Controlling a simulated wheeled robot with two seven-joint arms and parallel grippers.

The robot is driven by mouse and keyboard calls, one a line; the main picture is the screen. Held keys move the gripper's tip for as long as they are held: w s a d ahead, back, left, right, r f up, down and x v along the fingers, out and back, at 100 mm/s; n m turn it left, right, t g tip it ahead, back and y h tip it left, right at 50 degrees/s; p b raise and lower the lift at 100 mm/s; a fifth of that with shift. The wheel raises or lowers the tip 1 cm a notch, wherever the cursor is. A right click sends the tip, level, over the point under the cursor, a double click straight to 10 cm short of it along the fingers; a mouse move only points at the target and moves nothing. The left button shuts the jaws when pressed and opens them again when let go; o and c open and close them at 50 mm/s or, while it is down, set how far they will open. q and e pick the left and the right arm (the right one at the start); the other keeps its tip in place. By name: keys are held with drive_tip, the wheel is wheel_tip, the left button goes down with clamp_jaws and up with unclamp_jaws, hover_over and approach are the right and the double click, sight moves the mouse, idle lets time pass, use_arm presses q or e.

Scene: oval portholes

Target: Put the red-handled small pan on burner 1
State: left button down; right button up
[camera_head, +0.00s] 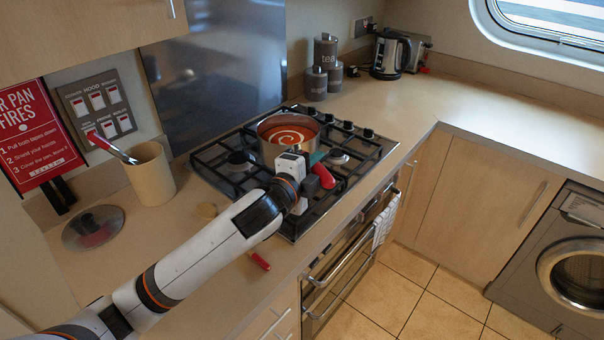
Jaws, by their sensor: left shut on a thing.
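The small pan (279,152) is steel with a red handle (323,175) and holds orange-red contents with a pale swirl. It is over the middle to back part of the black gas hob (231,178). Whether its base touches the grate or hangs just above it is hidden. My left gripper (312,170) is shut on the red handle at the pan's near right side; its fingertips are partly hidden. One burner (339,157) shows bare right of the pan and another (238,161) left of it. I cannot read burner numbers. My right gripper is not in view.
A red-handled item (259,261) lies by the front edge, partly behind my arm. Canisters (326,50) and a kettle (391,55) stand behind. The right counter is clear.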

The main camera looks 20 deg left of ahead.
use_arm(q)
drive_tip(key=shift+w+d, duration=0.1)
drive_tip(key=shift+w, duration=0.05)
wheel_tip(320, 180, down, 9)
drive_tip(key=shift+s, duration=0.2)
drive_tip(key=c, duration=1.6)
unclamp_jaws()
drive_tip(key=shift+f, duration=0.35)
drive_tip(key=shift+c, duration=0.2)
drive_tip(key=o, duration=0.3)
drive_tip(key=shift+s+r, duration=0.1)
drive_tip(key=shift+s, duration=0.05)
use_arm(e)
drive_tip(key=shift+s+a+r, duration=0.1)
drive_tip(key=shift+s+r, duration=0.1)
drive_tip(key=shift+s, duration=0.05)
use_arm(q)
drive_tip(key=shift+o, duration=0.2)
drive_tip(key=b+v, duration=0.1)
drive_tip(key=v, duration=1.1)
drive_tip(key=shift+b, duration=0.4)
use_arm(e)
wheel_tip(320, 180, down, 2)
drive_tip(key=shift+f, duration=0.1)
